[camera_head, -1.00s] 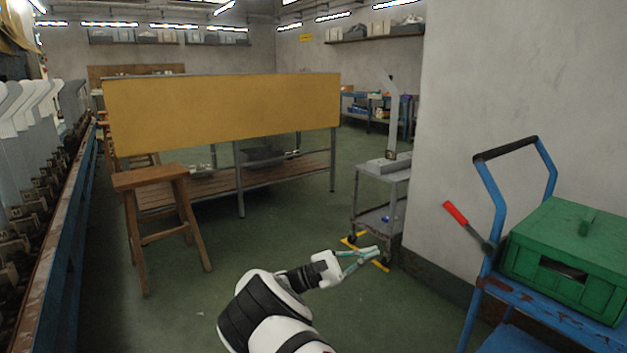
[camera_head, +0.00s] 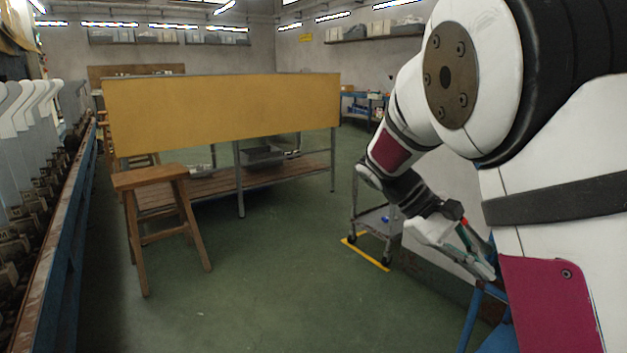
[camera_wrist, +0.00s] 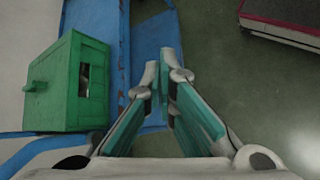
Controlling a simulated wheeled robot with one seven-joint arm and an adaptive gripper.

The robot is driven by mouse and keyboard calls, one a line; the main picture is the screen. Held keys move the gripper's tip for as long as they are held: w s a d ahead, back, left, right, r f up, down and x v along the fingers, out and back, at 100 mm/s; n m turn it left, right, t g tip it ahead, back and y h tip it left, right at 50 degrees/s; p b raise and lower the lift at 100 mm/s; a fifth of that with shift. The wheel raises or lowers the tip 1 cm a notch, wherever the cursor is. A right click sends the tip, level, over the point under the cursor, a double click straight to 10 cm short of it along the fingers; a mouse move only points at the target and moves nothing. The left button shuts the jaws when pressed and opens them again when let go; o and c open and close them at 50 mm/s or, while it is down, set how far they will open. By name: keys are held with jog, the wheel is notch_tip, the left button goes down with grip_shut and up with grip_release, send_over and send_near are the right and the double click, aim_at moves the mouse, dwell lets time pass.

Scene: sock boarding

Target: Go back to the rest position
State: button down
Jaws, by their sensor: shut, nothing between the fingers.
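My gripper (camera_head: 482,252) is at the lower right of the head view, on my raised arm, which fills the right side of the picture. Its fingers point down and to the right. In the wrist view my gripper (camera_wrist: 163,70) has teal finger pads with nothing visible held between them. It hangs over the blue cart (camera_wrist: 104,18), with a green box (camera_wrist: 70,85) to its left. In the head view my arm hides the green box and most of the cart.
A grey wheeled cart (camera_head: 374,222) stands by a yellow floor line (camera_head: 366,254), partly behind my arm. A wooden stool (camera_head: 150,178) and a yellow-panelled bench (camera_head: 220,112) stand left of centre. A blue-edged machine row (camera_head: 62,235) runs along the left. The middle green floor (camera_head: 270,290) is clear.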

jog(key=s+a+r+m+t+y, duration=0.1)
jog(key=s+a+r+y, duration=0.15)
jog(key=s, duration=0.65)
jog(key=s+a+r+m+t+y, duration=0.1)
jog(key=s+y, duration=0.3)
jog(key=s, duration=0.5)
jog(key=s+a+f+m+t+y, duration=0.1)
jog(key=s+a+f+t, duration=0.15)
jog(key=s, duration=0.45)
jog(key=s+a+f+m+t+y, duration=0.1)
jog(key=s+a+y, duration=0.15)
jog(key=s, duration=0.35)
notch_tip(320, 180, up, 34)
jog(key=t+h+p, duration=0.1)
jog(key=t+p, duration=0.2)
jog(key=p, duration=2.8)
jog(key=shift+t+p, duration=0.3)
jog(key=shift+t, duration=0.05)
